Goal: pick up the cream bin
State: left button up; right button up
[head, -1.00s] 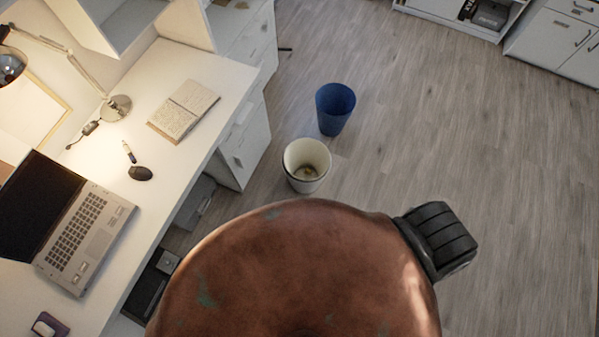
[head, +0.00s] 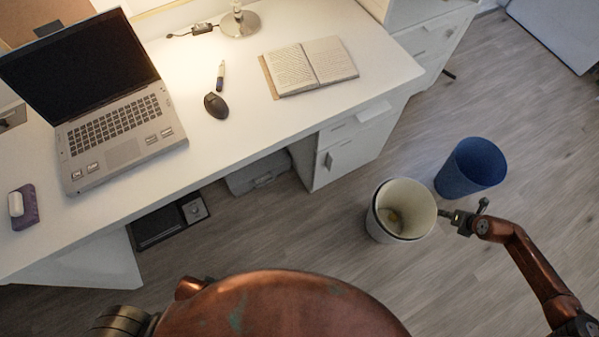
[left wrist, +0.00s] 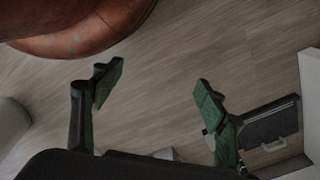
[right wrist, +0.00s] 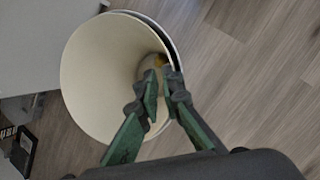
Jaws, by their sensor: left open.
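The cream bin (head: 383,226) stands on the floor right of the desk in the head view, with something small and yellowish in its bottom. It fills much of the right wrist view (right wrist: 95,75). My right gripper (head: 452,217) is at the bin's right rim. In the right wrist view its fingers (right wrist: 161,78) are close together, one inside the bin and one outside, with the wall between them; the exact contact is hidden. My left gripper (left wrist: 157,82) is open and empty above the floor in the left wrist view, away from the bin.
A blue bin (head: 471,168) stands just behind and right of the cream bin. The white desk (head: 230,135) holds a laptop (head: 115,130), a mouse (head: 216,105) and an open notebook (head: 310,66). Its drawer cabinet (head: 350,150) is close left of the bin.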

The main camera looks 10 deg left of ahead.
pick_arm(q)
jog(key=shift+r+b, duration=0.85)
jog(key=shift+r, duration=1.8)
pick_arm(e)
jog(key=shift+w+d+f+n+h, duration=0.1)
jog(key=shift+w+d+f, duration=0.05)
jog(key=shift+f, duration=0.35)
jog(key=shift+w+d+f+n+h, duration=0.1)
jog(key=shift+w+f, duration=0.05)
jog(key=shift+f, duration=0.3)
jog(key=shift+w+d+f+n+h, duration=0.1)
jog(key=shift+w+d+f, duration=0.05)
jog(key=shift+f, duration=0.35)
jog(key=b+x, duration=0.2)
jog(key=x, duration=0.1)
jog(key=b+x, duration=0.1)
jog(key=x, duration=0.1)
jog(key=shift+s+a+f, duration=0.1)
jog(key=shift+s+a, duration=0.05)
jog(key=shift+s, duration=0.15)
jog(key=shift+w+b, duration=0.1)
jog(key=shift+b, duration=0.2)
pick_arm(q)
jog(key=w+d+f+t+h, duration=0.1)
jog(key=w+d+f+t, duration=0.1)
jog(key=w+d+f, duration=0.3)
jog(key=shift+w+f+t+h, duration=0.3)
jog(key=shift+w+f+t, duration=0.1)
jog(key=shift+w+f, duration=0.15)
